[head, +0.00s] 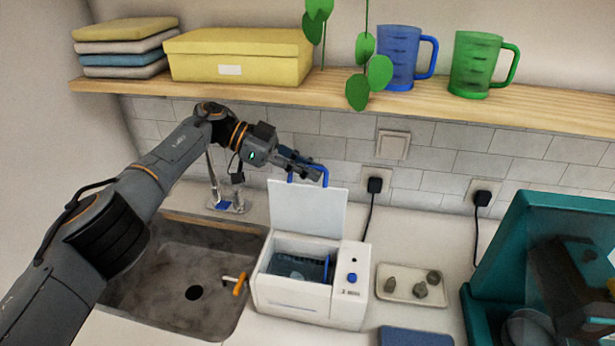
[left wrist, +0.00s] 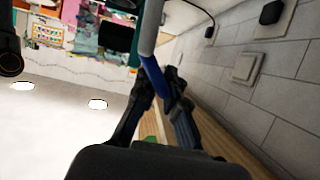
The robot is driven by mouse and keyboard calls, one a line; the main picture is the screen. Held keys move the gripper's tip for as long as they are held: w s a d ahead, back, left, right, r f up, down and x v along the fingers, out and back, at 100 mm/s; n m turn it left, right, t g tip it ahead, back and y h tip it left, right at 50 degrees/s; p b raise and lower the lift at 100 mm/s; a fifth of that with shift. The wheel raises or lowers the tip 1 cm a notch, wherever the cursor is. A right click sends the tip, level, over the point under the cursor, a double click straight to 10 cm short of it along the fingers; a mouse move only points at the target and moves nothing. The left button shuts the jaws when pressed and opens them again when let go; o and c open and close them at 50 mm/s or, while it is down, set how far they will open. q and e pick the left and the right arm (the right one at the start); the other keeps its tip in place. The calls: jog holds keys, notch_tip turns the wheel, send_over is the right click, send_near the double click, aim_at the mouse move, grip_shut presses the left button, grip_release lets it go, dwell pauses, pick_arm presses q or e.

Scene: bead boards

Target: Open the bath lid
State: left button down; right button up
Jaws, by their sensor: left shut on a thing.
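The white bath (head: 300,303) stands on the counter right of the sink, with its dark water-filled basin open to view. Its white lid (head: 305,207) stands up at the back edge, roughly upright. A blue handle (head: 322,170) is at the lid's top edge. My left gripper (head: 312,172) is shut on this handle. In the left wrist view the fingers close around the blue handle bar (left wrist: 155,78). My right gripper is not clearly seen in either view.
A sink (head: 160,265) with a tap (head: 228,205) lies left of the bath. A tray of stones (head: 405,295) and a teal unit (head: 490,265) are to the right. A wooden shelf (head: 350,100) with mugs, a yellow box and a hanging plant runs above my left arm.

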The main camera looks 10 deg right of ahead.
pick_arm(q)
jog(key=shift+w+d+r, duration=0.1)
pick_arm(e)
jog(key=shift+a+f, duration=0.1)
jog(key=shift+f, duration=0.05)
jog(key=shift+a, duration=0.4)
pick_arm(q)
jog(key=c, duration=1.4)
grip_release()
jog(key=shift+r, duration=0.15)
notch_tip(320, 180, up, 10)
jog(key=shift+f, duration=0.2)
pick_arm(e)
jog(key=shift+w+d, duration=0.1)
jog(key=shift+d, duration=0.2)
